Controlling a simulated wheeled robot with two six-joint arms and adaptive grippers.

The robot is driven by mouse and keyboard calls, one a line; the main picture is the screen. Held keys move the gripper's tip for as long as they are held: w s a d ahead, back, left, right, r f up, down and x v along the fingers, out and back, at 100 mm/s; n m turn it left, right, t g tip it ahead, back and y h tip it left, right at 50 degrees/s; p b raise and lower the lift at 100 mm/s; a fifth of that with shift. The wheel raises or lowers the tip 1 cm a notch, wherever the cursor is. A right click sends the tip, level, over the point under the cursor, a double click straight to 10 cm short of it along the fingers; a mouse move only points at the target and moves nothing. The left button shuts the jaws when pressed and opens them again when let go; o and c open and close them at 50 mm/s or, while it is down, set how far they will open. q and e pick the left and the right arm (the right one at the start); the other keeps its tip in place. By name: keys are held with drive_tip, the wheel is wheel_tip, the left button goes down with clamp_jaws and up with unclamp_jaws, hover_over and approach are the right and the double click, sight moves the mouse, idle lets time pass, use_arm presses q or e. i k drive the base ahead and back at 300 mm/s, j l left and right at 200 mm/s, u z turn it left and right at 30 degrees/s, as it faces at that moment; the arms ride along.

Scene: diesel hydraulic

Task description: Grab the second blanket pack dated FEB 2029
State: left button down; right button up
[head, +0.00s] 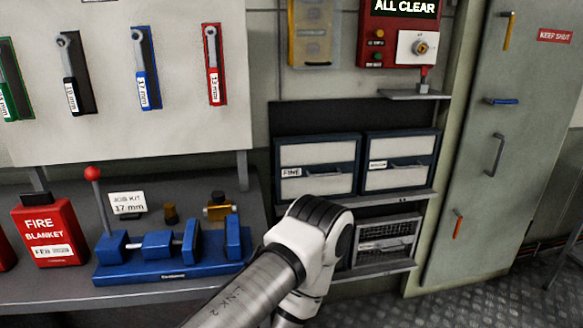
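A red fire blanket pack (43,236) stands upright on the grey bench at the left in the head view. It has a black top tab, white FIRE BLANKET lettering and a white date label. The label begins with FEB; the year is too blurred to read. A second red item (4,250) is cut off by the left picture edge, so its lettering cannot be read. Neither gripper is in view. One of my arms shows at the bottom centre, with its elbow right of the bench and well to the right of the red pack.
A blue vise-like fixture (170,252) with a red-knobbed lever (93,174) stands close right of the pack. Behind it are a JOB KIT 17 mm card (128,203) and brass parts (218,208). Wrenches hang on the white panel (190,130) above. Drawers (315,182) and a grey cabinet (480,200) stand right.

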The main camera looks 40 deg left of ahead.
sight(49, 227)
drive_tip(key=u, duration=2.85)
